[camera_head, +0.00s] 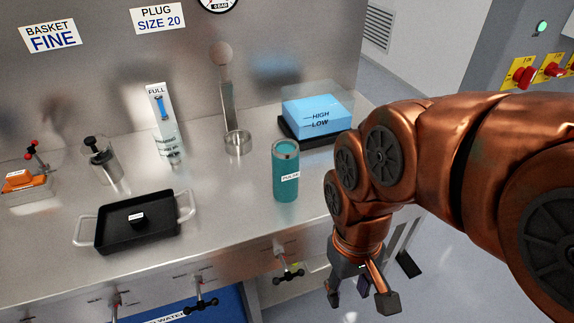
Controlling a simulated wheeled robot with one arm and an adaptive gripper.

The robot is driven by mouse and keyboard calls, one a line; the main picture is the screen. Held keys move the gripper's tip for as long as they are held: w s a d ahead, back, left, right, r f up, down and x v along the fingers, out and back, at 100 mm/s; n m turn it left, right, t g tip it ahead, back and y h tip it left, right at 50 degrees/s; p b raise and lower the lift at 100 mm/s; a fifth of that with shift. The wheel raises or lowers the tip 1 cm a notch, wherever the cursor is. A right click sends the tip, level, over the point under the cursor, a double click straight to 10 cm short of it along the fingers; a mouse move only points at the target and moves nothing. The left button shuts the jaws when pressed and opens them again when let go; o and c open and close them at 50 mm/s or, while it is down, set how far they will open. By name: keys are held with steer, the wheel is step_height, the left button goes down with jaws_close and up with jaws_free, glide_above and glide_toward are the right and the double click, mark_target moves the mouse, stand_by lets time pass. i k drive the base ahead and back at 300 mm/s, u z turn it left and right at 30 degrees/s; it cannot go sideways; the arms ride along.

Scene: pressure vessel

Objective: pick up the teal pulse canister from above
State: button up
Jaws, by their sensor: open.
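The teal pulse canister (286,180) stands upright on the steel counter, near its front edge, right of the middle of the view. It has a metallic rim and a white label on its side. My gripper (362,299) hangs at the lower right, past the counter's front edge. It points down with its fingers apart and nothing between them. It is to the right of the canister, clear of it, and shows lower in the picture.
A blue block (318,112) on a black base stands behind the canister. A steel ladle-like piece (237,143) and a black tray (140,235) are to the left. Valve handles (288,272) stick out below the counter edge (230,247). Counter around the canister is clear.

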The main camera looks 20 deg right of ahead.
mark_target(285, 152)
steer(key=u, duration=0.4)
steer(key=k, duration=0.55)
steer(key=u, duration=1.05)
steer(key=i, duration=0.85)
steer(key=z, duration=0.7)
